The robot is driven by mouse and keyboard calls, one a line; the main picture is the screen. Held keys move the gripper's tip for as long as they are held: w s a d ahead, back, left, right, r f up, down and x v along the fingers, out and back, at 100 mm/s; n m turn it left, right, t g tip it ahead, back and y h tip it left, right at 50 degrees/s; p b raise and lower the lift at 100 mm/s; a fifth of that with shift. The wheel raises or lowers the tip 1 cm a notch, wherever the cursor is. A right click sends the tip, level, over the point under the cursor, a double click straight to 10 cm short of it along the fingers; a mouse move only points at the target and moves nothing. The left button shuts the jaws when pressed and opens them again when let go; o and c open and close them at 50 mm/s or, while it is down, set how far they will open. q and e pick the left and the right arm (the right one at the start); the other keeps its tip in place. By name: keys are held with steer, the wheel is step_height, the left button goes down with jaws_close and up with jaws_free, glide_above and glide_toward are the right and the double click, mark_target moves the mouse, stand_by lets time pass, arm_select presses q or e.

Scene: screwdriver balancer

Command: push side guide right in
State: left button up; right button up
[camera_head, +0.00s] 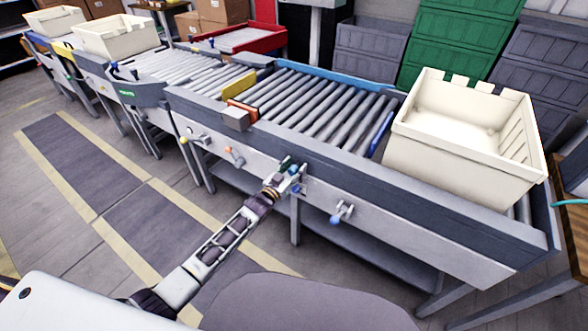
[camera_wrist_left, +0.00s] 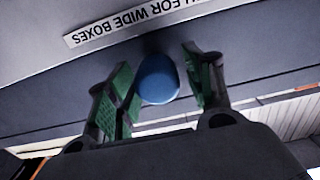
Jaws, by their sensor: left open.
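My left gripper (camera_head: 289,168) is at the front panel of the roller conveyor (camera_head: 320,108). In the left wrist view its green-padded fingers stand open on either side of a round blue knob (camera_wrist_left: 158,79). There is a visible gap to the right finger; whether the left finger touches the knob I cannot tell. A second blue knob (camera_head: 336,219) sticks out of the panel farther right. A blue side bar (camera_head: 380,134) shows beside the rollers, near the cream crate. My right gripper is not in view.
A cream crate (camera_head: 450,152) stands on the conveyor's right end. An orange knob (camera_head: 228,150) and a yellow knob (camera_head: 183,140) sit farther left on the panel. A label reading "FOR WIDE BOXES" (camera_wrist_left: 130,24) shows upside down above the blue knob. The floor in front is clear.

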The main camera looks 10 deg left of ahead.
arm_select(q)
steer(key=v, duration=1.2)
stand_by(0.8)
steer(key=shift+s, duration=0.1)
stand_by(0.6)
